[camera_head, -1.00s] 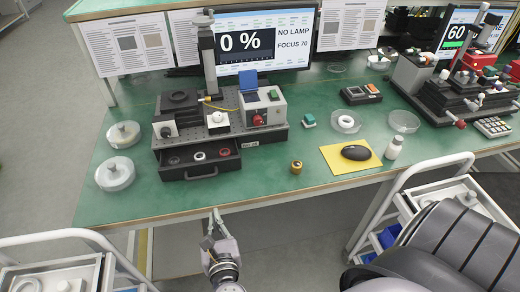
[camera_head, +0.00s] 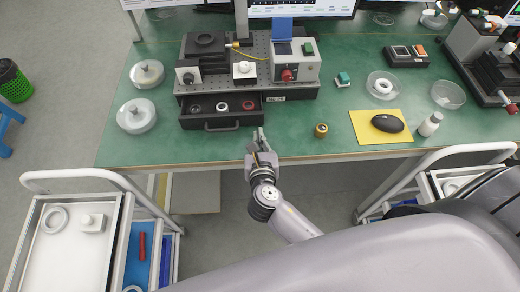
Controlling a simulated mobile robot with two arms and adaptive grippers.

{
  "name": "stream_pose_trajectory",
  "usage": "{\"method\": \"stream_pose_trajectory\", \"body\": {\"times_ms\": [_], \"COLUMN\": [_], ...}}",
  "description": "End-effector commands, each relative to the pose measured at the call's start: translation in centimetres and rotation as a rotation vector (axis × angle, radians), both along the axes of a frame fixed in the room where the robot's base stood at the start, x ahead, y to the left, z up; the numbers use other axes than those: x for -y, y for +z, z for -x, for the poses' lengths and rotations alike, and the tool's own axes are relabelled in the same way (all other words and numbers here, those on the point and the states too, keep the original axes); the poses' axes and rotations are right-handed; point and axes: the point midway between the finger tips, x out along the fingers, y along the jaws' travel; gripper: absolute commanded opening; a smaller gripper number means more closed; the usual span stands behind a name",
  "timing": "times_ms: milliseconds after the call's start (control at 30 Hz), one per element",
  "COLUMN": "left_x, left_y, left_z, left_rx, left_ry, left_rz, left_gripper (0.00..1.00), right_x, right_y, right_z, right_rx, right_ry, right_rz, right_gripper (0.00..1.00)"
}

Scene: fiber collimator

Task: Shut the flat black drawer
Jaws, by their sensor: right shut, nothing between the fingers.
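The flat black drawer (camera_head: 185,122) sits at the bottom of the black perforated optics base (camera_head: 310,91) on the green bench. It is pulled out toward me, with its handle (camera_head: 222,128) at the front. A dark ring, a white ring and a red ring lie inside it. My right gripper (camera_head: 260,138) is shut and empty, pointing away from me over the bench's front edge. Its fingertips are just right of the drawer's front right corner. Whether they touch the drawer, I cannot tell. My left gripper is out of view.
A brass-coloured cylinder (camera_head: 321,130) stands right of my gripper. A yellow mat (camera_head: 365,133) with a black mouse lies farther right. Clear lidded dishes (camera_head: 136,116) stand left of the drawer. White carts (camera_head: 75,181) stand at both front sides. Bare bench lies before the drawer.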

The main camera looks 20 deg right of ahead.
Motion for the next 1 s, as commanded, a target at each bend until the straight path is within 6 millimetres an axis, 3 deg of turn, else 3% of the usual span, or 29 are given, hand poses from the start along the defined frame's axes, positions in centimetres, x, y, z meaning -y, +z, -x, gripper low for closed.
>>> {"method": "stream_pose_trajectory", "body": {"times_ms": [133,500,700,1000], "left_x": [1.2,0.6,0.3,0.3], "left_y": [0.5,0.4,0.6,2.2], "left_z": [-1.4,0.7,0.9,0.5], "left_rx": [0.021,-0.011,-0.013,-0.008], "left_ry": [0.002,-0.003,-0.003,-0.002], "left_rz": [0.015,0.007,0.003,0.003], "left_gripper": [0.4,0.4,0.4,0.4], "right_x": [0.5,0.8,0.9,2.7], "right_y": [0.2,0.1,0.2,0.4], "right_z": [-2.0,-2.9,-3.3,-9.7], "right_rx": [0.002,0.001,0.001,0.004], "right_ry": [0.0,0.0,0.001,0.001], "right_rz": [0.0,-0.002,-0.001,0.002], "right_gripper": [0.0,0.0,0.0,0.0]}}
